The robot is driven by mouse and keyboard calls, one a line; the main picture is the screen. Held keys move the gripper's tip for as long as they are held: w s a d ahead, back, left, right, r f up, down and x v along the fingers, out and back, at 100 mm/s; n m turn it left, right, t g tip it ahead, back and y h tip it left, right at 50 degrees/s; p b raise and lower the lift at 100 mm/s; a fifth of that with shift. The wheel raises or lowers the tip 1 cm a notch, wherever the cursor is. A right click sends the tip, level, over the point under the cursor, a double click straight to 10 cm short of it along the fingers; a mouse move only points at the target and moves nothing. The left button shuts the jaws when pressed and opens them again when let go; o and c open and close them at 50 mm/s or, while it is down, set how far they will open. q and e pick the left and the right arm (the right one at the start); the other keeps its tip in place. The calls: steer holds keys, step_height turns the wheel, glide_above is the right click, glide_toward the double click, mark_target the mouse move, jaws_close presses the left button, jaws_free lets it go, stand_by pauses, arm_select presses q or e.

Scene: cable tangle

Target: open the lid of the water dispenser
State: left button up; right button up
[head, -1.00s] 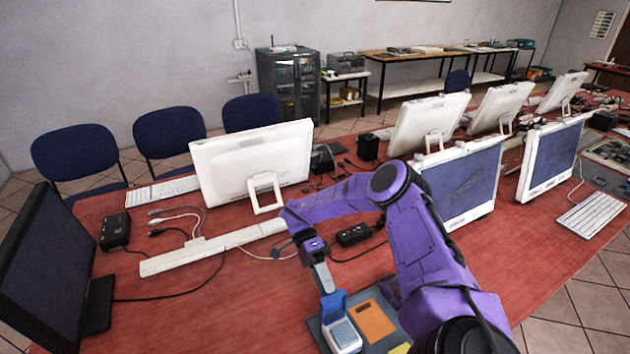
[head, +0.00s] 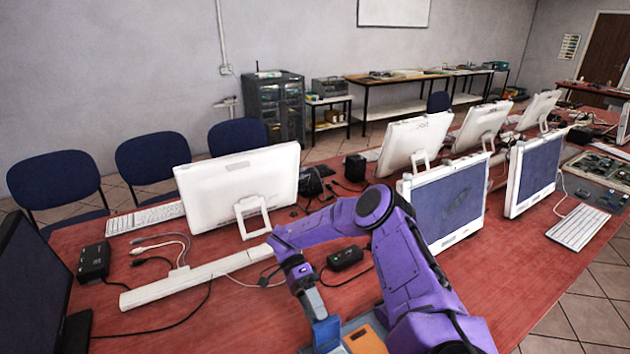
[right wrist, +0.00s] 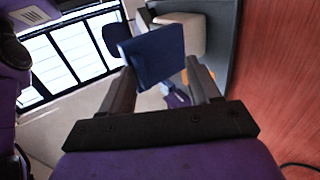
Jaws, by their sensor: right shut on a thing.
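A small blue lid-like piece (head: 326,332) shows at the bottom edge of the head view, right below the fingers of my right gripper (head: 317,312). In the right wrist view the dark blue flat piece (right wrist: 155,55) stands between the two fingers of the right gripper (right wrist: 160,78), which is shut on it. A cream box-shaped body (right wrist: 180,33) shows just beyond the blue piece; I cannot tell how the two are joined. The lower part of the item is cut off in the head view. My left gripper is not in view.
An orange flat item (head: 366,340) lies right of the blue piece. A white power strip (head: 195,284) and a black adapter (head: 345,258) with cables lie on the red table (head: 240,325). White monitors (head: 238,188) stand behind, and a dark monitor (head: 35,290) stands left.

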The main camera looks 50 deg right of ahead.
steer(key=shift+s+f, duration=0.35)
steer(key=shift+f, duration=0.2)
steer(key=o, duration=0.8)
steer(key=shift+o, duration=0.8)
steer(key=shift+w, duration=0.2)
steer(key=shift+c, duration=0.6)
